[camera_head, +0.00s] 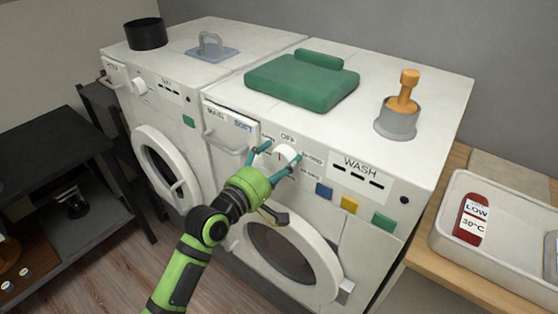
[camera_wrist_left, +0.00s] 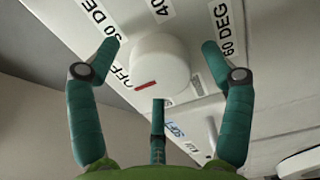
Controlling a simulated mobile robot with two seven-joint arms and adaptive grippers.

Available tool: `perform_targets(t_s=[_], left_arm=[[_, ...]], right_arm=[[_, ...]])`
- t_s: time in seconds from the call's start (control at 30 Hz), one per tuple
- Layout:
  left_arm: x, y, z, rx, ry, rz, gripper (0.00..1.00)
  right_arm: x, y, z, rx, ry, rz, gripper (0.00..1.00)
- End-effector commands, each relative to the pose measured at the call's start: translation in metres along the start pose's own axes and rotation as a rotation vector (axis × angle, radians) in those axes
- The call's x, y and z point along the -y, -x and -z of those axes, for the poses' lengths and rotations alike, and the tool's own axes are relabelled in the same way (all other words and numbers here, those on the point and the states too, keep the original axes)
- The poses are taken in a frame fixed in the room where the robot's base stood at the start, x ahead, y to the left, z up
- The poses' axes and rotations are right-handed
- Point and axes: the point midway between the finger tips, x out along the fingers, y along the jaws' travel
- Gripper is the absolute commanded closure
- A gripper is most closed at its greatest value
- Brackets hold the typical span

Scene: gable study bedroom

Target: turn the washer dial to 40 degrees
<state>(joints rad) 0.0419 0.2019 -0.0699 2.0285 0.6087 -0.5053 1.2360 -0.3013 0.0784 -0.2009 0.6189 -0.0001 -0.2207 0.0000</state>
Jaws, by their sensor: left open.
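The white washer dial (camera_head: 287,156) is on the front panel of the right-hand machine, the washer (camera_head: 420,165), marked WASH. In the left wrist view the dial (camera_wrist_left: 160,68) carries a red mark, which points toward the OFF label (camera_wrist_left: 121,76). Labels reading 40 (camera_wrist_left: 160,8) and 60 DEG (camera_wrist_left: 228,30) also show around it; another label is partly hidden by a finger. My left gripper (camera_head: 282,151) is open, its teal fingers on either side of the dial with gaps showing. A third finger is below the dial in the wrist view. My right gripper is not in view.
A detergent drawer (camera_head: 229,137) juts out left of the dial. Blue, yellow and green buttons (camera_head: 349,204) lie to its right. A second machine (camera_head: 165,75) stands at left. A tray (camera_head: 500,270) holds a red LOW 30°C tag (camera_head: 473,219).

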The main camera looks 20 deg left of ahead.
Motion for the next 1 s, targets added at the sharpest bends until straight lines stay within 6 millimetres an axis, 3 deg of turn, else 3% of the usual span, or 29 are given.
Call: perform_targets(t_s=[0.07, 0.2, 0.67, 1.0], left_arm=[[0.000, 0.000, 0.000, 0.000, 0.000, 0.000, 0.20], [0.000, 0.000, 0.000, 0.000, 0.000, 0.000, 0.76], [0.000, 0.000, 0.000, 0.000, -0.055, 0.001, 0.76], [-0.002, 0.000, 0.000, 0.000, -0.300, 0.002, 0.76]], right_arm=[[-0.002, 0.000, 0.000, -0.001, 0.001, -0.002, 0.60], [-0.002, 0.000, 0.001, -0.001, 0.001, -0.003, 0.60], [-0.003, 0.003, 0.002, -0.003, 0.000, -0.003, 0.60], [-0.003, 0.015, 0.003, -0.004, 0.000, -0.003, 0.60]])
